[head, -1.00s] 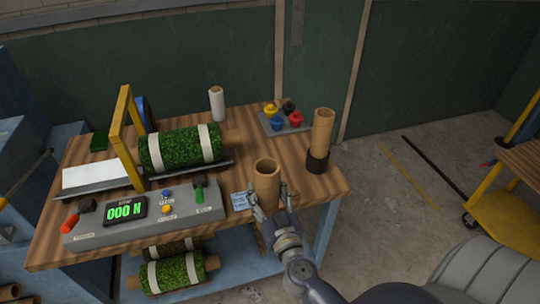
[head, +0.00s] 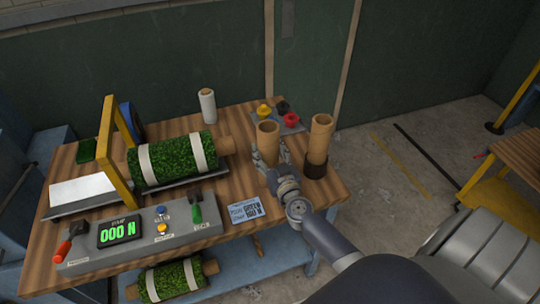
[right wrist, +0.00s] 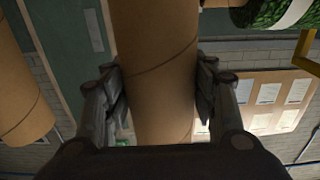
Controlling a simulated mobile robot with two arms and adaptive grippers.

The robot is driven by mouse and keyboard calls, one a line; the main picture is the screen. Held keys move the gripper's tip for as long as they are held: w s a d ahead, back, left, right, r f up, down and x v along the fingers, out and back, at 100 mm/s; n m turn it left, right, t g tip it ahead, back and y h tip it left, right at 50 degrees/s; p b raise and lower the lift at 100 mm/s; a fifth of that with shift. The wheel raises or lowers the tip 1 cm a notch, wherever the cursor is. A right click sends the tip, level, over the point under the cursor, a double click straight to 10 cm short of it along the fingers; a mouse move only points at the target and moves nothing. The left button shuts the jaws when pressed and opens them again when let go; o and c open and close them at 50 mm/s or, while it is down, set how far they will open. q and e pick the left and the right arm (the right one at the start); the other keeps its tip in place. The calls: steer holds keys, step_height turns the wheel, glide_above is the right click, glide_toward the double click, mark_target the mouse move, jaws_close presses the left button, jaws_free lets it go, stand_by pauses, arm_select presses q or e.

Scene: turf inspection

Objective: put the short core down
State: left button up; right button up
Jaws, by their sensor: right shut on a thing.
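A plain brown cardboard core (head: 267,134) stands upright in my right gripper (head: 272,160), to the left of a taller core in the head view. The fingers are shut on its sides. Its lower end is hidden by the gripper, so I cannot tell whether it touches the table. In the right wrist view the same core (right wrist: 155,60) runs between the two fingers (right wrist: 160,92). The taller core (head: 320,135) stands in a dark round holder (head: 316,169) at the table's right. It also shows at the left of the right wrist view (right wrist: 18,95). My left gripper is not in view.
Behind the held core is a grey tray (head: 292,126) with coloured pieces. A strapped turf roll (head: 175,158) lies left under a yellow frame (head: 111,140). A control panel (head: 145,235), a blue card (head: 245,212) and a white roll (head: 207,105) are also on the wooden table.

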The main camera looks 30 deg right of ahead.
steer(key=f+b, duration=0.1)
steer(key=w+d+f+b, duration=0.1)
steer(key=d+f+b, duration=0.1)
steer(key=shift+w+f, duration=0.25)
steer(key=shift+w, duration=0.15)
steer(key=shift+a, duration=0.1)
steer(key=shift+f+b, duration=0.15)
steer(key=shift+b, duration=0.15)
steer(key=o, duration=1.2)
steer(key=shift+o, duration=0.2)
